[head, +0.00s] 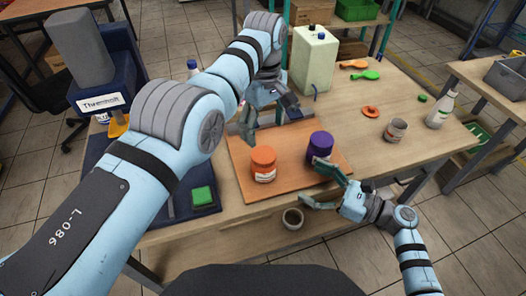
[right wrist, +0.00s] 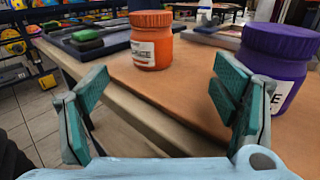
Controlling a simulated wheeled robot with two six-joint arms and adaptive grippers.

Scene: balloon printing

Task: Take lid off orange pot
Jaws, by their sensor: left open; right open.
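The orange pot (head: 263,168) stands upright on the brown board, its orange lid (head: 263,155) on top. In the right wrist view the orange pot (right wrist: 153,50) stands beyond my fingers, left of the purple pot. My left gripper (head: 268,117) is open above the back of the board, behind the orange pot and apart from it. My right gripper (head: 317,186) is open at the board's front right, near the purple pot (head: 320,150). It is empty between its teal fingers in the right wrist view (right wrist: 163,108), which show apart from the orange pot.
The brown board (head: 238,152) lies on the wooden table (head: 352,98). A dark tray with a green block (head: 202,196) is to the left. A large pale canister (head: 313,58) stands behind.

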